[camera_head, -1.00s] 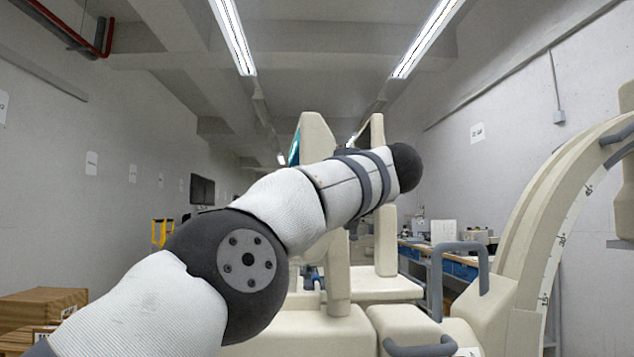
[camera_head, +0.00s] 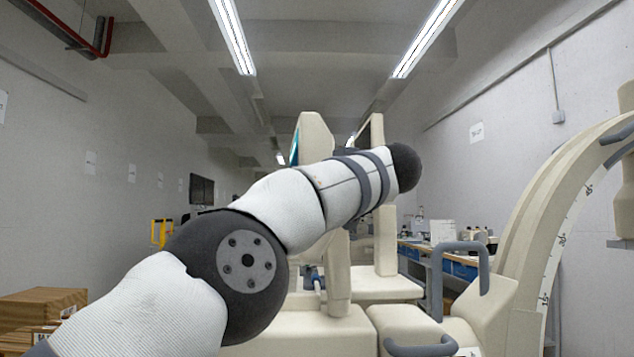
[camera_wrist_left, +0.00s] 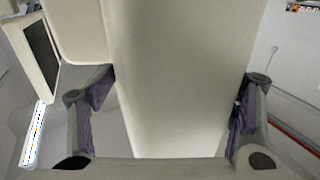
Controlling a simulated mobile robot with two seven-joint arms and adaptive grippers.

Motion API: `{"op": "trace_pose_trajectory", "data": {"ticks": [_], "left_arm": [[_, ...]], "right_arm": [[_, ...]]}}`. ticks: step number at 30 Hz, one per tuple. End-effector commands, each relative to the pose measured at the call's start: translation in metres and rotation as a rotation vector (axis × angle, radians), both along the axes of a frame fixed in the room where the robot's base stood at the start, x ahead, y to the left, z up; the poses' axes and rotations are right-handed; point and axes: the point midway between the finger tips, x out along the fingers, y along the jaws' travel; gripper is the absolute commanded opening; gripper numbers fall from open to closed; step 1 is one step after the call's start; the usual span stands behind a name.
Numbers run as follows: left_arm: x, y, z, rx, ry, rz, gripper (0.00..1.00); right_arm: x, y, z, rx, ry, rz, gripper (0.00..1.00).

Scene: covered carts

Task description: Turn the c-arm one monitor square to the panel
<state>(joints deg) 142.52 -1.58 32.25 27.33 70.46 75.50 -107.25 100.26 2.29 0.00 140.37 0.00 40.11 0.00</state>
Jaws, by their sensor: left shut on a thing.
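Two cream monitors stand upright one beside the other past my left arm in the head view. The left monitor (camera_head: 317,136) shows its edge and a thin teal strip of screen. The right monitor (camera_head: 371,131) shows a narrow dark screen face. My arm hides the middle of both. In the left wrist view my left gripper (camera_wrist_left: 175,84) has a finger on each side of a wide cream monitor housing (camera_wrist_left: 175,45) and is shut on it. Another monitor's dark screen (camera_wrist_left: 40,50) is at upper left there. My left gripper is hidden in the head view. My right gripper is not visible.
A cream C-shaped arm (camera_head: 560,210) with angle marks curves up at right, near a grey handle (camera_head: 462,247). A cream cart base (camera_head: 310,330) sits below the monitors. A blue bench (camera_head: 460,270) runs along the right wall.

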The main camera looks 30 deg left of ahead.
Motion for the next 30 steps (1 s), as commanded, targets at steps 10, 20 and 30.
{"op": "trace_pose_trajectory", "data": {"ticks": [10,20,30], "left_arm": [[-0.006,0.011,0.005,0.001,-0.009,0.029,0.22],[-0.005,0.009,0.003,-0.002,-0.006,0.023,0.74],[-0.009,-0.005,0.001,-0.004,0.0,0.014,0.74]], "right_arm": [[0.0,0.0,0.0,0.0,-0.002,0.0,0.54],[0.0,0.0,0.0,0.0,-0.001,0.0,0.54],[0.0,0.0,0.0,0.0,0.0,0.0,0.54]]}}
